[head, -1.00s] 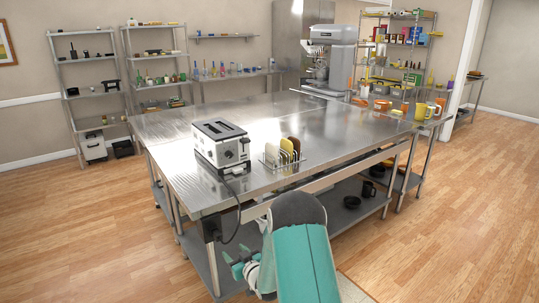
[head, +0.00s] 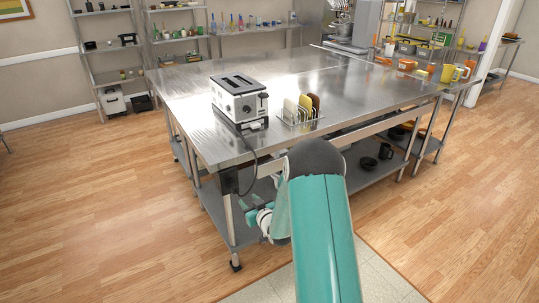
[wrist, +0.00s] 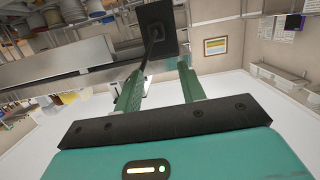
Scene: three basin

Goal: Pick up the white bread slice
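The white bread slice (head: 289,109) stands upright in a wire rack (head: 299,124) near the front edge of the steel table (head: 185,90). It is the leftmost slice, beside yellowish and brown slices (head: 315,103). My gripper (head: 250,212) is below and left of the rack, in front of the table and lower than its top. In the wrist view, the two green fingers of my gripper (wrist: 158,78) are apart with nothing held between them. The bread and rack are not seen in the wrist view.
A toaster (head: 239,100) stands left of the rack, its cable hanging over the edge to a black box (head: 228,181). That box (wrist: 155,27) looks close beyond the fingers. Lower shelf holds dark dishes (head: 369,163). Floor at left is clear.

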